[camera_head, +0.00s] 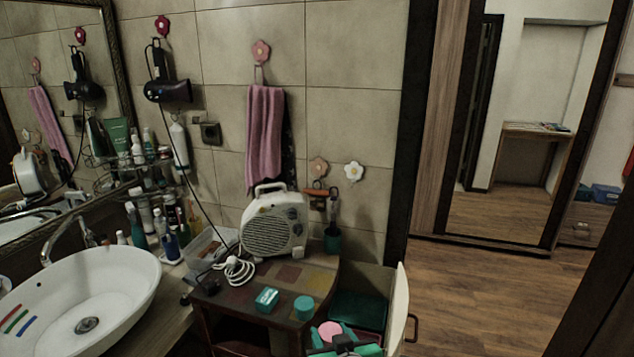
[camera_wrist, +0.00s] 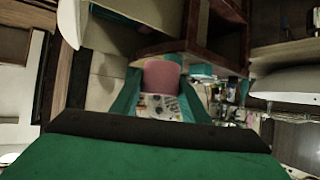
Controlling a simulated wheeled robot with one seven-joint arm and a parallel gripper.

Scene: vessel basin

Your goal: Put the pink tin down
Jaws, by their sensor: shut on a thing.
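The pink tin (camera_head: 330,328) is at the bottom of the head view, between the green fingers of my gripper (camera_head: 336,340). In the wrist view the pink tin (camera_wrist: 161,76) sits between the two green fingertips (camera_wrist: 161,90), and my gripper is shut on it. In the head view the tin appears beside the front right corner of the small patterned cabinet top (camera_head: 290,273), close to an open drawer (camera_head: 397,310). I cannot tell its height above them. The lower part of the tin is hidden in the head view.
On the cabinet top stand a teal box (camera_head: 267,298), a teal round tin (camera_head: 303,307), a fan heater (camera_head: 273,226) and a coiled white cable (camera_head: 238,270). A dark cup (camera_head: 332,240) stands at the back right. A white basin (camera_head: 80,300) is at left.

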